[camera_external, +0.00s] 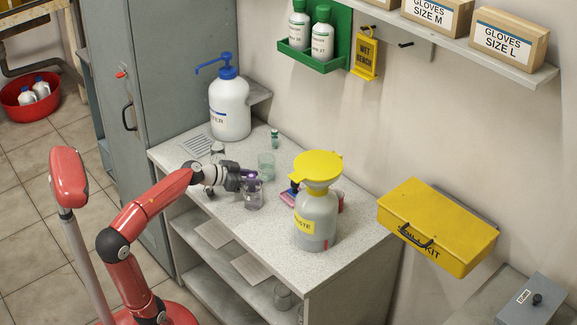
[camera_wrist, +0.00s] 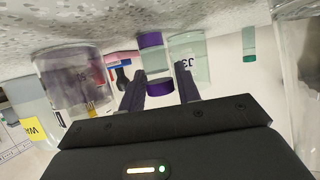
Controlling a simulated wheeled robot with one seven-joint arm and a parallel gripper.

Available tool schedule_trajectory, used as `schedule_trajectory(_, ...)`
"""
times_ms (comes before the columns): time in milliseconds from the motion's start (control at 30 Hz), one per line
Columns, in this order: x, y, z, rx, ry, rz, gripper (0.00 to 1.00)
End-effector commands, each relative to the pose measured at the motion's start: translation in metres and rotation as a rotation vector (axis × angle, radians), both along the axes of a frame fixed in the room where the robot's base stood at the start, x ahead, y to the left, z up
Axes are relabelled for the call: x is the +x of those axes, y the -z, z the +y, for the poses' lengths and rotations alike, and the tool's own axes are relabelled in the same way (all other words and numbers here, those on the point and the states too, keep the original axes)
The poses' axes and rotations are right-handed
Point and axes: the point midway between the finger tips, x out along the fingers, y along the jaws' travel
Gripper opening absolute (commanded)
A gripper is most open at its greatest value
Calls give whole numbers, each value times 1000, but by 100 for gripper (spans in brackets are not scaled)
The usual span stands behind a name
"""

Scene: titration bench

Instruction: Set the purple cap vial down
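The purple cap vial (camera_wrist: 153,64) shows in the wrist view, where the bench is at the top of the picture. It has a clear body with purple at both ends. It lies between the two dark fingers of my gripper (camera_wrist: 160,82). Whether the fingers press on it cannot be told. Its far end overlaps the bench top (camera_wrist: 110,20), and I cannot tell if it touches. In the external view my gripper (camera_external: 254,177) is low over the bench, just above and behind a glass beaker (camera_external: 254,197). A bit of purple shows at the fingertips.
A beaker marked J3 (camera_wrist: 190,62) stands close beside the vial. A green-capped vial (camera_external: 275,139) stands farther back. The waste bottle with yellow funnel (camera_external: 316,214) is right of my gripper, and a large water bottle (camera_external: 230,106) is behind.

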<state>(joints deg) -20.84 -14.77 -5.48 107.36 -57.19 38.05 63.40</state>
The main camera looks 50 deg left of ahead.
Motion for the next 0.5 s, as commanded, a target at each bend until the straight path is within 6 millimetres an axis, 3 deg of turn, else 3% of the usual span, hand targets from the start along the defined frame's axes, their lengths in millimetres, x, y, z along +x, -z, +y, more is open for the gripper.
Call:
schedule_trajectory(33,0,0,0,0,0,0,26)
schedule_trajectory(200,0,0,0,0,0,0,4)
schedule_trajectory(267,0,0,0,0,0,0,0)
schedule_trajectory(500,0,-8,0,0,0,-2,0)
